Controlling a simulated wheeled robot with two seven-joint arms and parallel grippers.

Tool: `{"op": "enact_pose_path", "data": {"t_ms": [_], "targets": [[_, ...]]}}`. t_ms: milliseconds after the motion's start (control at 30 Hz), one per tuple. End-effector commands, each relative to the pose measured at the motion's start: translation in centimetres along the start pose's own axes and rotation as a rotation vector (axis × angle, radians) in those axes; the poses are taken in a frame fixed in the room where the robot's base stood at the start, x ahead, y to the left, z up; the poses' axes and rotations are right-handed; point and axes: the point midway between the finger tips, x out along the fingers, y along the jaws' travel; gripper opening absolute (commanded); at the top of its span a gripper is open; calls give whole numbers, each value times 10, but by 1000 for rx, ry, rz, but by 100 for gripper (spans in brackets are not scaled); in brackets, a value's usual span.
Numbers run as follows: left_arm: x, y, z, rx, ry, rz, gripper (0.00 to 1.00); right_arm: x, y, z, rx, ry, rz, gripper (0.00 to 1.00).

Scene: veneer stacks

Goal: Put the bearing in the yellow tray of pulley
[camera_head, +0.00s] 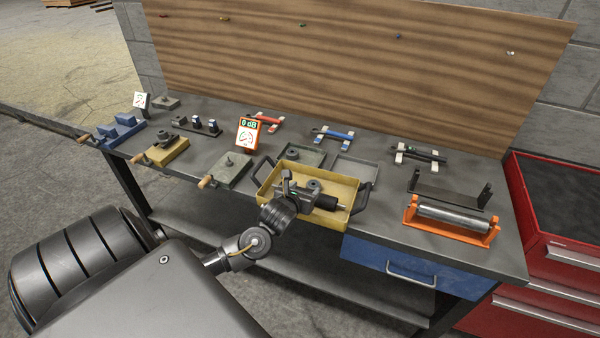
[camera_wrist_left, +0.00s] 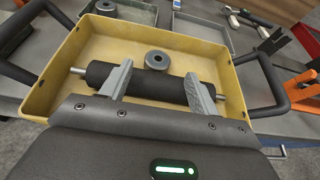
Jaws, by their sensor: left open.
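The yellow tray (camera_head: 342,187) with black handles stands near the bench's front edge, and it fills much of the left wrist view (camera_wrist_left: 60,65). Inside lies a black roller (camera_wrist_left: 146,83), seemingly the pulley, with metal shaft ends showing on both sides. A grey ring-shaped bearing (camera_wrist_left: 157,61) lies flat on the tray floor behind the roller; it also shows in the head view (camera_head: 314,184). My left gripper (camera_wrist_left: 160,75) is open above the tray, its fingers apart over the roller. The bearing is just beyond the fingertips, with nothing between them gripped. My right gripper is not in view.
A grey-green tray (camera_head: 303,157) and a grey tray (camera_head: 355,170) sit behind the yellow one. An orange stand (camera_head: 450,228) with a metal roller is to the right. Vises, clamps and a sound-level sign (camera_head: 248,133) occupy the left and back. A red cabinet (camera_head: 550,240) stands right.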

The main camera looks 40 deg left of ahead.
Motion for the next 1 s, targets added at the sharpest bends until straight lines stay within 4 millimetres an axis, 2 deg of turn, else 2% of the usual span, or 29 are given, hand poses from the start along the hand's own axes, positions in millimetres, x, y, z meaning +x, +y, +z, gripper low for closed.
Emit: {"op": "enact_pose_path", "data": {"t_ms": [100, 300, 1000], "targets": [[-20, 0, -1, -1, 1, -2, 61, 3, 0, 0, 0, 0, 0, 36], [-35, 0, 0, 0, 1, 0, 61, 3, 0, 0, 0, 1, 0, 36], [-37, 0, 0, -1, 1, 0, 61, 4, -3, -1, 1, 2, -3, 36]]}}
